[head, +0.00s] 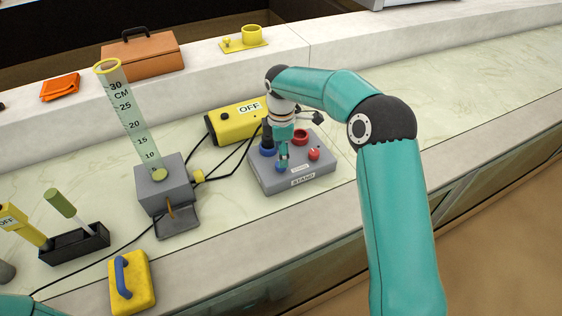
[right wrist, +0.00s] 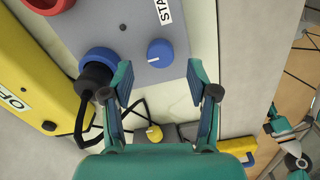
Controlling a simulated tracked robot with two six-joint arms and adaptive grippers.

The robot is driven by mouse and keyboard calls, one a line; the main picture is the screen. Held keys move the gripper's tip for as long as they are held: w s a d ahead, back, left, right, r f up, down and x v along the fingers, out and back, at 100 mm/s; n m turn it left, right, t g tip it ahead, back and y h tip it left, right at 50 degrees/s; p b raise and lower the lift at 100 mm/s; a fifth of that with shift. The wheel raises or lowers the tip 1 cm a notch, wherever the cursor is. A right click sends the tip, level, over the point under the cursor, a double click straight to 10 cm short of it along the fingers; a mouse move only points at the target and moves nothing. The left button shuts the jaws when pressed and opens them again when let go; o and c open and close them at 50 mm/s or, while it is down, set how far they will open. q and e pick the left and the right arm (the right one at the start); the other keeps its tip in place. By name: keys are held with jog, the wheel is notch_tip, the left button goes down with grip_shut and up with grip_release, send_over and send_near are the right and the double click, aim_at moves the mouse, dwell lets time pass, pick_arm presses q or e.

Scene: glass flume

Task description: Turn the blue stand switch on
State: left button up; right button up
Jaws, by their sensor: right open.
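The blue stand switch is a round blue knob (head: 281,167) on the front left of a grey box (head: 262,180) labelled STAND. In the right wrist view the knob (right wrist: 160,52) has a short white mark near its lower left edge. My right gripper (head: 284,157) points down over the box, at the knob. In its wrist view the open fingers (right wrist: 162,76) stand apart on either side of the knob's line, with nothing between them. Whether they touch the knob is unclear. Of my left arm only a teal part shows at the head view's lower left corner.
A blue socket (right wrist: 97,60) with a black plug sits beside the knob. The box also has a red knob (head: 314,154) and a red ring (head: 299,136). A yellow box (head: 236,124) reading OFF stands behind. A measuring tube (head: 130,115) rises on the left.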

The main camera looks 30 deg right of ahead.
jog(key=shift+f, duration=2.1)
jog(key=shift+c, duration=0.2)
grip_shut()
